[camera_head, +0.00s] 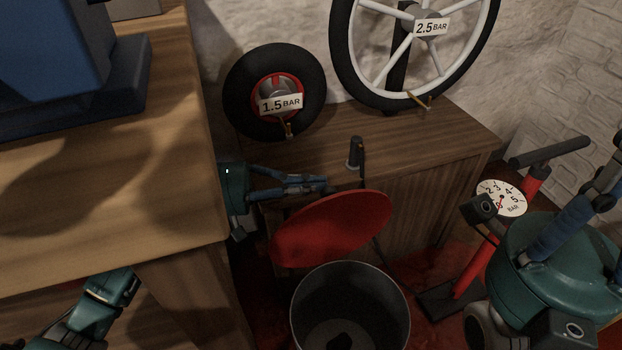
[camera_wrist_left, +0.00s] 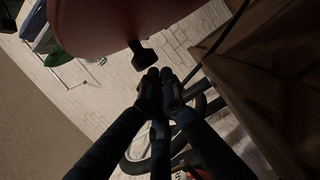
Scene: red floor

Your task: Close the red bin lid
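The red bin lid (camera_head: 335,228) stands raised and tilted above the open dark grey bin (camera_head: 350,305), whose inside shows. My left gripper (camera_head: 325,186) is beside the lid's upper left edge, in front of the wooden cabinet. Its fingers (camera_wrist_left: 160,78) look closed together with nothing between them in the left wrist view. There the lid (camera_wrist_left: 110,22) fills the top, with a dark part (camera_wrist_left: 141,53) close to the fingertips but apart from them. My right gripper (camera_head: 608,165) shows partly at the right edge; its opening cannot be made out.
A wooden cabinet (camera_head: 440,135) stands behind the bin, with a 1.5 BAR wheel (camera_head: 240,95) and a 2.5 BAR wheel (camera_head: 345,60). A red pump (camera_head: 468,265) with a gauge stands right of the bin. A wooden table (camera_head: 180,190) is at left.

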